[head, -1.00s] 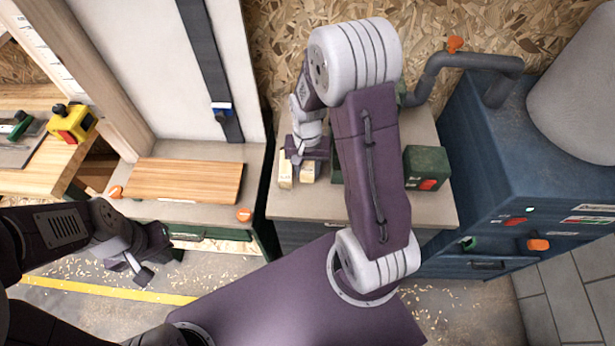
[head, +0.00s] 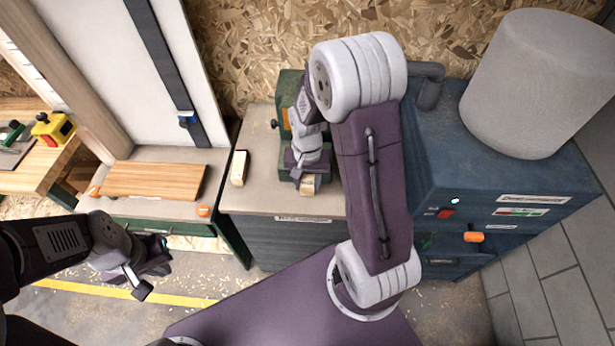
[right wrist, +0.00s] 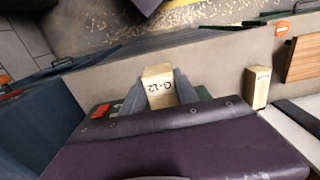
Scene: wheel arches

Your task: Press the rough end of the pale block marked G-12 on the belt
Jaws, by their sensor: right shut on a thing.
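My right gripper (head: 309,174) is shut on a pale block (head: 310,187) over the bench. In the right wrist view the block (right wrist: 159,84) sits between the fingers and bears the mark G-12, seen upside down. A green machine (head: 289,88) stands behind and beneath my right gripper, largely hidden by my arm. I cannot make out its belt, nor whether the block touches it. My left gripper (head: 143,278) hangs low at the left, away from the bench; its finger gap is unclear.
A second pale block (head: 239,168) lies on the grey bench (head: 262,190), left of the machine; it also shows in the right wrist view (right wrist: 258,87). A blue cabinet (head: 500,200) with a grey drum stands at the right. A wooden board (head: 155,180) lies at the left.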

